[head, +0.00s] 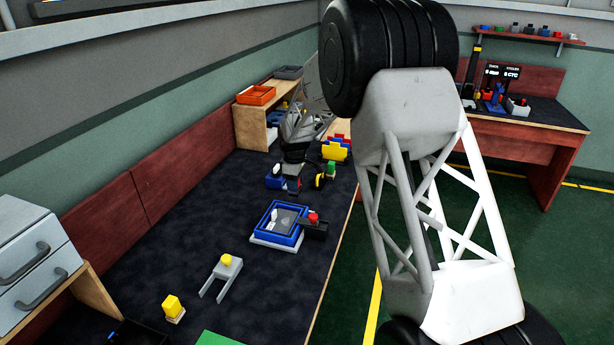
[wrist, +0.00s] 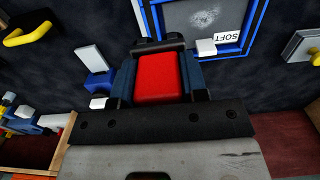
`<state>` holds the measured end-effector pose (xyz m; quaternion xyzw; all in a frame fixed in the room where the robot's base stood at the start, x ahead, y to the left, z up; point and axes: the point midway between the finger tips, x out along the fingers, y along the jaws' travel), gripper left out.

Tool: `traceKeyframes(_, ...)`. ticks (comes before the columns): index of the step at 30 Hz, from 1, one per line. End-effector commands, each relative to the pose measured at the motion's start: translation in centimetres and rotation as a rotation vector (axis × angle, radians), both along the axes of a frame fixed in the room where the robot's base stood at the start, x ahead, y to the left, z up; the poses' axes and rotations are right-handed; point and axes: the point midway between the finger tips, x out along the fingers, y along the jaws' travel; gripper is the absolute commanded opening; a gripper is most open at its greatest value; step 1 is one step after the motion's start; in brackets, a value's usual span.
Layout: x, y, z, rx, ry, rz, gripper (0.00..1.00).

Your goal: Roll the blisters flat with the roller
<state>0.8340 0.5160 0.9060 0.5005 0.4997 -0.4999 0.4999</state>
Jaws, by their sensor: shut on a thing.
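My gripper (wrist: 157,78) is shut on a red block-shaped grip in the wrist view, taken to be the handle of the roller (wrist: 158,45); a dark bar lies across its far end. The blue-rimmed tray (wrist: 154,22) lies just beyond it, with a grey sheet (wrist: 185,22) inside.
A red knob (head: 313,217) on a dark block stands at the tray's right side. An orange bin (head: 256,95) stands on a shelf at the back. Dark tabletop is clear left of the tray.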

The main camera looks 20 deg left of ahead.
Motion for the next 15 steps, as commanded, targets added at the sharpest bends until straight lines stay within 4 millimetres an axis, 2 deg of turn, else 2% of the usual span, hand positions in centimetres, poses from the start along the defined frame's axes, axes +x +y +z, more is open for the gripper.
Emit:
traceKeyframes(3, -2.5, 0.7, 0.2, -0.001, 0.001, 0.002, 0.21)
traceKeyframes(6, -3.7, 0.9, 0.3, 0.0, 0.001, 0.001, 0.21)
traceKeyframes(15, -4.8, 1.2, 0.3, 0.0, 0.0, 0.0, 0.21)
